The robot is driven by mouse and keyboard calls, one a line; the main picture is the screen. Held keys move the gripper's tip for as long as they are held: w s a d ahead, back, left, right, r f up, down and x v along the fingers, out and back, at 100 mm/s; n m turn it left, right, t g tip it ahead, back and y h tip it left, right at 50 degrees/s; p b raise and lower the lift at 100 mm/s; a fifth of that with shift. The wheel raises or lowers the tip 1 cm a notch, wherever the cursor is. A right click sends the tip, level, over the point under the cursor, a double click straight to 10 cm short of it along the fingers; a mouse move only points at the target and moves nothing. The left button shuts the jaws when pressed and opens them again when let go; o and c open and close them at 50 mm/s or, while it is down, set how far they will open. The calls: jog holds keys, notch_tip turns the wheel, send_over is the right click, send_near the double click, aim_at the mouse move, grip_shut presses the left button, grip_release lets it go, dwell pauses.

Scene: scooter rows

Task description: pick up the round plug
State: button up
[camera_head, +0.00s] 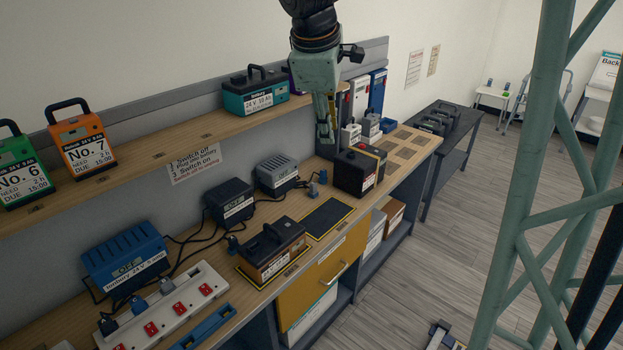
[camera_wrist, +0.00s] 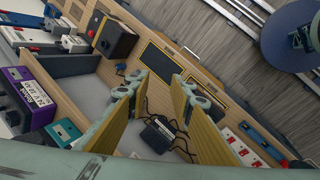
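My gripper (camera_head: 325,132) hangs above the back of the workbench, below the shelf's right end. In the wrist view its finger pads (camera_wrist: 160,92) stand well apart with nothing between them. A small grey-blue plug (camera_head: 312,190) stands on the bench right of the grey charger, below my gripper and apart from it. It seems to show in the wrist view too (camera_wrist: 135,75), near the left fingertip. Another dark blue plug (camera_head: 233,243) is beside the brown-labelled battery. I cannot tell for certain which one is the round plug.
A black battery (camera_head: 354,172) stands close right of the grey-blue plug. Chargers (camera_head: 277,174) with cables line the wall side. A white power strip (camera_head: 185,308) holds several plugs. The shelf (camera_head: 130,178) carries batteries. The dark mat (camera_head: 327,217) is empty.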

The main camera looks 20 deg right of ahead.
jog(key=w+d+f+n, duration=0.3)
jog(key=w+f, duration=0.3)
jog(key=w, duration=0.2)
jog(key=w+d+f+n, duration=0.3)
jog(key=w+f, duration=0.2)
jog(key=w, duration=0.4)
jog(key=n+h+p, duration=0.2)
jog(key=n, duration=0.7)
send_near(322, 171)
jog(key=shift+d+f, duration=0.9)
jog(key=shift+f, duration=0.15)
jog(key=shift+w, duration=0.15)
jog(key=shift+f+m+b, duration=0.1)
jog(key=shift+m+b, duration=0.2)
jog(key=shift+x, duration=1.05)
jog(key=shift+a+b+x, duration=0.15)
jog(key=shift+b+x, duration=0.15)
jog(key=shift+x, duration=1)
jog(key=shift+a+b+x, duration=0.1)
jog(key=shift+b+x, duration=0.2)
jog(key=shift+x, duration=1)
jog(key=shift+w+f, duration=0.1)
jog(key=shift+w, duration=0.05)
